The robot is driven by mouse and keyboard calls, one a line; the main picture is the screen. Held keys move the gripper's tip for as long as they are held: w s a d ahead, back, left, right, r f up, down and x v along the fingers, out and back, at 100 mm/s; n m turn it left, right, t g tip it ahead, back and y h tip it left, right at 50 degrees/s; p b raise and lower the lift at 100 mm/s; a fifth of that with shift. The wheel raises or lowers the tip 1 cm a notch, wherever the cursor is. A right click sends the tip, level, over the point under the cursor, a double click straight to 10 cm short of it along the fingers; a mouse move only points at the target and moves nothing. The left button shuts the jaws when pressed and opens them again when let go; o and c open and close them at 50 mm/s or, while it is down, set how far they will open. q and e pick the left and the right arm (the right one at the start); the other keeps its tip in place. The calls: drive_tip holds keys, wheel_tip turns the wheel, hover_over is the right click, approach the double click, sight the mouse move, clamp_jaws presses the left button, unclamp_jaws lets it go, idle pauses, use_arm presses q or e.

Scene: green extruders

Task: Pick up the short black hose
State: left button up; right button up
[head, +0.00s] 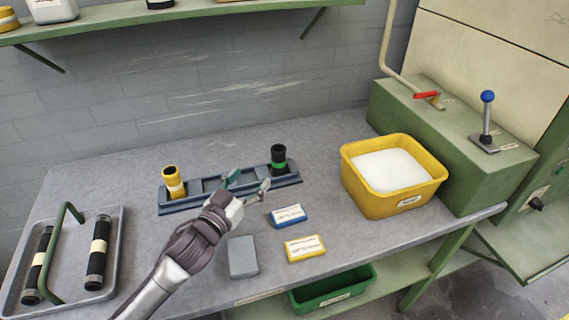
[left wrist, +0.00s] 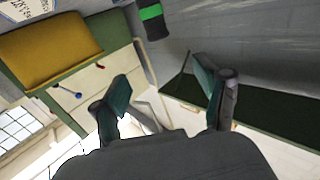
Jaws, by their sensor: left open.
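A short black hose with a green band (head: 279,160) stands upright in the right end of a blue-grey rack (head: 211,185) on the bench. It also shows at the top edge of the left wrist view (left wrist: 152,18), partly cut off. My left gripper (head: 248,184) is open and empty. In the head view its fingertips are in front of the rack, just left of and below the hose, apart from it. In the left wrist view, both fingers (left wrist: 163,85) are spread with nothing between them. My right gripper is not in view.
A yellow hose (head: 173,183) stands in the rack's left end. A tray (head: 112,265) with two longer black hoses lies at left. Blue (head: 289,215) and yellow (head: 305,248) labelled boxes and a grey block (head: 242,257) lie in front. A yellow bin (head: 376,200) stands at right.

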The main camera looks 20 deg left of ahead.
sight(275, 156)
use_arm(q)
drive_tip(key=w, duration=0.3)
drive_tip(key=w+d+f, duration=0.1)
drive_tip(key=w, duration=0.5)
drive_tip(key=shift+w+d+f+p, duration=0.15)
drive_tip(key=shift+d+p, duration=0.15)
drive_tip(key=shift+d, duration=0.1)
drive_tip(key=shift+w+d, duration=0.1)
drive_tip(key=shift+w, duration=0.4)
drive_tip(key=w, duration=0.3)
drive_tip(key=w+d+f, duration=0.1)
drive_tip(key=shift+w+p, duration=0.25)
drive_tip(key=shift+p, duration=0.05)
drive_tip(key=shift+s+a+r, duration=0.1)
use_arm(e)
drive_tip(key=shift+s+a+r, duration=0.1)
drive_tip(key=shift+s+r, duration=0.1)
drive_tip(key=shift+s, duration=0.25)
use_arm(q)
clamp_jaws()
